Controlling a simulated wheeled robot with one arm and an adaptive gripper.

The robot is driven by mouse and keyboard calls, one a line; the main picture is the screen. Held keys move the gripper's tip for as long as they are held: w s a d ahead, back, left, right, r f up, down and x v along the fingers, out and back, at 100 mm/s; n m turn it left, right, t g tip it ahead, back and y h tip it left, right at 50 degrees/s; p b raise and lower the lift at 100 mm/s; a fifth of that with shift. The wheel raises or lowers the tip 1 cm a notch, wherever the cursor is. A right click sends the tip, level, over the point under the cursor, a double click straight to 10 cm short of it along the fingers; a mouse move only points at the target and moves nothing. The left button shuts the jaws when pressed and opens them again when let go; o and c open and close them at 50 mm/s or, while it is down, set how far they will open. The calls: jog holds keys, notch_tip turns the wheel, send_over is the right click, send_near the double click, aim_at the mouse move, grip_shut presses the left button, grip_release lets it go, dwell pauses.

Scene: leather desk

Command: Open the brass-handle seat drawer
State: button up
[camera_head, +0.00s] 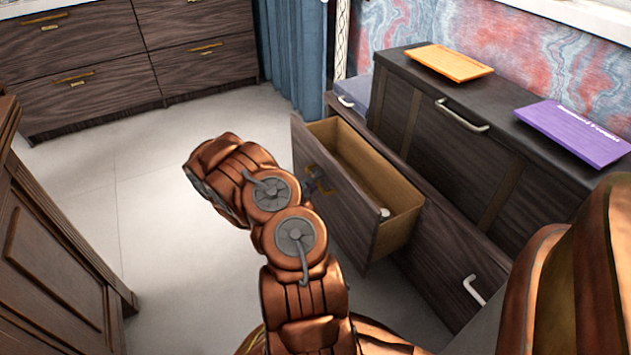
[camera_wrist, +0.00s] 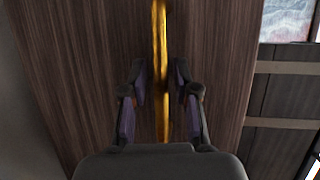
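The seat drawer (camera_head: 340,205) has a dark wood front and stands pulled out of the bench, with its tan inside showing in the head view. Its brass handle (camera_head: 318,182) is mostly hidden behind my arm there. In the wrist view the brass handle (camera_wrist: 160,40) runs down the drawer front (camera_wrist: 90,60). My gripper (camera_wrist: 161,82) has one finger on each side of the handle, with a narrow gap visible on both sides. In the head view the dark gripper (camera_head: 312,180) is at the drawer front, partly hidden by my arm.
An orange board (camera_head: 448,62) and a purple board (camera_head: 573,131) lie on the dark bench back. Silver handles (camera_head: 473,289) mark other bench fronts. A wooden cabinet (camera_head: 55,260) stands at left, drawers (camera_head: 110,60) at the back. Pale floor (camera_head: 160,210) between is clear.

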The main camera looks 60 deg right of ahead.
jog(key=shift+o, duration=0.3)
jog(key=v, duration=1.2)
jog(key=shift+r, duration=0.15)
dwell(0.5)
jog(key=s+a+r+m+g+y+p, duration=0.1)
jog(key=s+a+r+m+g+p, duration=0.15)
jog(key=r+m+p, duration=0.65)
jog(key=s+a+r+m+g+y+p, duration=0.1)
jog(key=s+a+r+m+y+p, duration=0.2)
jog(key=r, duration=1.2)
jog(key=s+a+r+m+g+p, duration=0.25)
jog(key=a+r+m+p, duration=0.35)
jog(key=r, duration=0.7)
jog(key=s+a+r+m+t+y+p, duration=0.3)
jog(key=a+r+m+y+p, duration=0.3)
jog(key=a+r+p, duration=0.5)
jog(key=s+a+r+m+t+y+p, duration=0.4)
jog(key=a+r+m+p, duration=0.5)
jog(key=a+r, duration=0.7)
jog(key=s+a+y+p, duration=0.1)
jog(key=s+a+p, duration=0.1)
jog(key=a, duration=0.2)
jog(key=shift+a+y, duration=0.4)
